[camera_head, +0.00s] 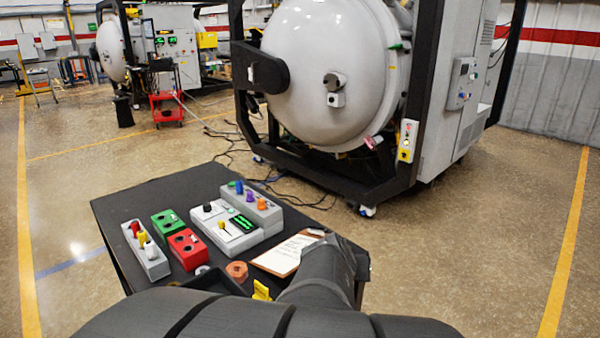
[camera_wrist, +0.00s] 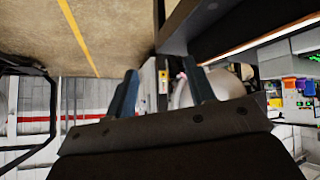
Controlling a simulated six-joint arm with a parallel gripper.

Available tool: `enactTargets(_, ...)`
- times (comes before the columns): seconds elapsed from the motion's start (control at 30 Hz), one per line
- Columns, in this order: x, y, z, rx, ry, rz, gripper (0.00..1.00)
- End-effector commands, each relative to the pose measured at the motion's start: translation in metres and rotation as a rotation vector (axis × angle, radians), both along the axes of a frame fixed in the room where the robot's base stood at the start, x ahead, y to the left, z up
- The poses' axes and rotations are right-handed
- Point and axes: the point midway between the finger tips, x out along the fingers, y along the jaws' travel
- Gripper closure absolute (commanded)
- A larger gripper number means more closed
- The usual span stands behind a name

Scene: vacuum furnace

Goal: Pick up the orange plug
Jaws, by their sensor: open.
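The orange plug (camera_head: 262,205) stands upright in a grey block (camera_head: 270,218) on the black table, in a row with a purple plug (camera_head: 249,196) and a blue plug (camera_head: 239,187). In the wrist view the orange plug (camera_wrist: 289,83) shows small at the right edge, well to the side of the fingers. My gripper (camera_wrist: 160,68) is open, with two dark fingers apart and nothing between them. In the head view my dark arm reaches over the table's right side, and the fingers cannot be made out there.
A panel with green displays (camera_head: 225,228), a green box (camera_head: 168,222), a red box (camera_head: 188,248) and a grey block with coloured plugs (camera_head: 150,257) stand left of the orange plug. A clipboard (camera_head: 283,254) lies by my arm. The furnace (camera_head: 330,70) stands behind the table.

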Motion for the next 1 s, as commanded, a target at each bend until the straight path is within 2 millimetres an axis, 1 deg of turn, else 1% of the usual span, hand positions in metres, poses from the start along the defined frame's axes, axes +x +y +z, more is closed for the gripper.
enactTargets(0.07, 0.002, 0.000, 0.001, 0.001, 0.001, -0.001, 0.50)
enactTargets(0.17, 0.014, 0.003, 0.008, 0.006, 0.006, -0.008, 0.50)
enactTargets(0.27, 0.041, 0.012, 0.025, 0.019, 0.019, -0.027, 0.50)
enactTargets(0.37, 0.078, 0.028, 0.048, 0.045, 0.042, -0.056, 0.50)
enactTargets(0.4, 0.093, 0.037, 0.058, 0.057, 0.053, -0.070, 0.50)
enactTargets(0.47, 0.113, 0.052, 0.071, 0.076, 0.071, -0.087, 0.50)
enactTargets(0.5, 0.126, 0.063, 0.080, 0.088, 0.084, -0.098, 0.50)
enactTargets(0.57, 0.144, 0.081, 0.092, 0.109, 0.104, -0.112, 0.50)
enactTargets(0.6, 0.155, 0.094, 0.101, 0.122, 0.117, -0.122, 0.50)
enactTargets(0.67, 0.170, 0.115, 0.112, 0.142, 0.140, -0.134, 0.50)
enactTargets(0.7, 0.179, 0.130, 0.120, 0.155, 0.156, -0.142, 0.50)
enactTargets(0.83, 0.201, 0.180, 0.142, 0.196, 0.210, -0.160, 0.50)
enactTargets(0.9, 0.208, 0.205, 0.151, 0.214, 0.237, -0.165, 0.50)
enactTargets(1.0, 0.212, 0.233, 0.162, 0.233, 0.269, -0.171, 0.50)
